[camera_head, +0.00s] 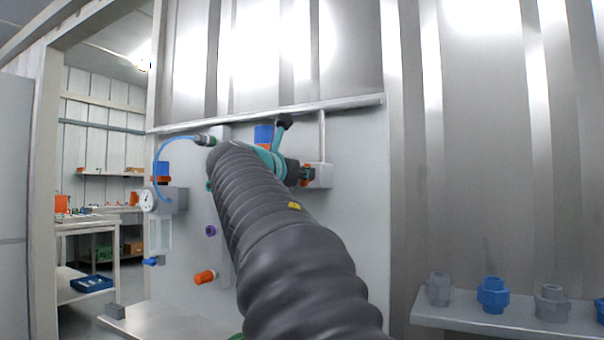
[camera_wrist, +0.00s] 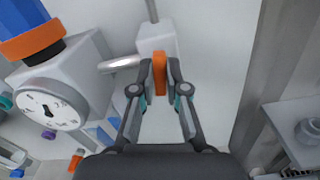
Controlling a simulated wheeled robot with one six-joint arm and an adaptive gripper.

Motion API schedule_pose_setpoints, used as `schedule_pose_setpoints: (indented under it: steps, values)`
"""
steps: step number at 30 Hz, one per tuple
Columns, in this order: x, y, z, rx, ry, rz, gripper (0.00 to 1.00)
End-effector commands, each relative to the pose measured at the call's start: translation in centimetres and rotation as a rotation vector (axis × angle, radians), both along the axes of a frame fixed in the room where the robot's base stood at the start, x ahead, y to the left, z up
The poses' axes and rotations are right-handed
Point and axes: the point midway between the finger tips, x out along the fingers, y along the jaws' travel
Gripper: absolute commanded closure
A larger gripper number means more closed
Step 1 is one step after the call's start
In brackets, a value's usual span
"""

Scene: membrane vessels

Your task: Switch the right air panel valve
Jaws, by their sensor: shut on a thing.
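The right air panel valve is a pale grey block (camera_head: 320,176) with an orange handle on the right part of the white air panel (camera_head: 358,220). In the wrist view the orange handle (camera_wrist: 160,73) stands upright between my fingertips, in front of the pale block (camera_wrist: 155,38). My gripper (camera_wrist: 161,76) is shut on this handle, with a dark fingertip on each side. In the head view my gripper (camera_head: 306,174) reaches the valve from the left, and my dark ribbed arm hides much of the panel's middle.
In the wrist view a round gauge (camera_wrist: 48,105) sits left, under a blue knob with an orange ring. The head view shows another gauge (camera_head: 148,200) and a blue hose (camera_head: 156,165) at the panel's left. A shelf (camera_head: 490,318) with pipe fittings runs along the lower right.

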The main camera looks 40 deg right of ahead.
Motion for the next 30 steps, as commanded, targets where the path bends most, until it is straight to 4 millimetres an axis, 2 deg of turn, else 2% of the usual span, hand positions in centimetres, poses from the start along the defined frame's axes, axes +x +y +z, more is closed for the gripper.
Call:
schedule_pose_setpoints:
  steps: [11,30]
  values:
    - [-0.08,-0.04,-0.06,0.071,-0.174,0.0,1.0]
    - [-0.29,-0.14,-0.37,0.302,-0.732,0.001,1.0]
